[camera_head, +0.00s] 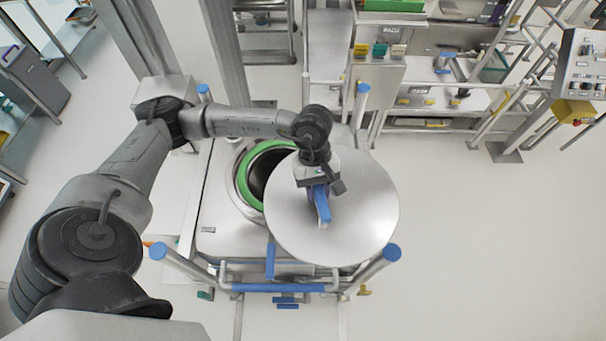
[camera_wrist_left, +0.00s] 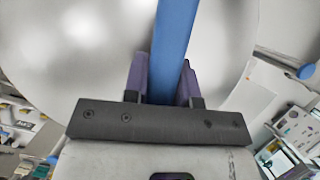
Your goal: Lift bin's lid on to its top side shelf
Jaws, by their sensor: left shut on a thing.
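The round steel lid (camera_head: 365,225) is in the head view, right of the bin's opening and covering part of it. The bin's green rim (camera_head: 243,185) shows to the lid's left, with the dark opening inside it. My left gripper (camera_head: 321,204) is shut on the lid's blue handle. The left wrist view shows the blue handle (camera_wrist_left: 176,35) between the two fingers of the gripper (camera_wrist_left: 163,82), with the lid (camera_wrist_left: 75,50) behind. The lid hides the right part of the bin top, so I cannot tell whether it touches the shelf. My right gripper is not in view.
A steel frame with blue-capped posts (camera_head: 391,252) and a blue front bar (camera_head: 275,287) surrounds the bin. Shelving with trays (camera_head: 430,100) stands behind to the right. A control panel (camera_head: 585,62) is at the far right. The floor (camera_head: 480,240) at right is clear.

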